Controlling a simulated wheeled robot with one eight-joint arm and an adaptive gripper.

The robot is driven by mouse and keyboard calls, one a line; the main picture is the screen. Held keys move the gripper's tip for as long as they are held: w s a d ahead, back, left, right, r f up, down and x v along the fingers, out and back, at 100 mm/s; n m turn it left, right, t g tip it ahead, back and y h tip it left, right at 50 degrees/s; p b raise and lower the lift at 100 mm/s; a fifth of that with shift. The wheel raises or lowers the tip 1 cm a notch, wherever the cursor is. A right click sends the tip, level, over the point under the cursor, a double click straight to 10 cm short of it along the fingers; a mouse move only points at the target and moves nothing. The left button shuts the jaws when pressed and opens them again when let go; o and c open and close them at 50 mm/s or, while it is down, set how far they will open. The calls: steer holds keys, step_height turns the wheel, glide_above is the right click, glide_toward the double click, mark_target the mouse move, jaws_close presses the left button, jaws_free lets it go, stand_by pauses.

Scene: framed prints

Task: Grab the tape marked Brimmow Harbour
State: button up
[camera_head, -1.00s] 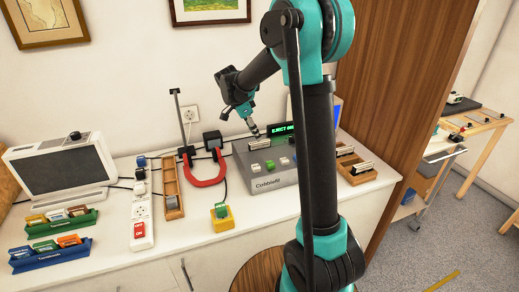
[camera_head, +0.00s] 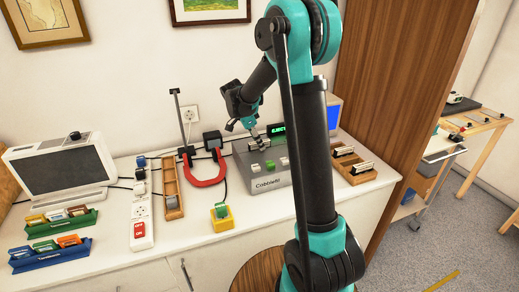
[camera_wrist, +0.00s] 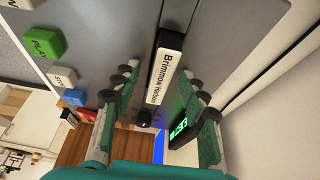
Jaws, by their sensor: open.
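The tape marked Brimmow Harbour (camera_wrist: 169,60) shows in the wrist view as a narrow white label on a dark edge. It stands up from the slot of the grey Cobbleist deck (camera_head: 272,182). My gripper (camera_wrist: 160,82) is open, with one finger on each side of the tape; I see gaps between fingers and label. In the head view my gripper (camera_head: 257,136) is low over the deck's top and hides most of the tape. A green display reading EJECT (camera_wrist: 180,121) stands behind the deck, partly hidden by a finger.
Green PLAY (camera_wrist: 43,42) and white STOP (camera_wrist: 64,76) buttons are on the deck. A red horseshoe magnet (camera_head: 208,182) and wooden rack (camera_head: 170,182) lie left of it. Another wooden rack (camera_head: 357,178) with tapes is right. The wall is close behind.

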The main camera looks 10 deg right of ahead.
steer(key=shift+f, duration=0.1)
steer(key=shift+c, duration=0.5)
jaws_close()
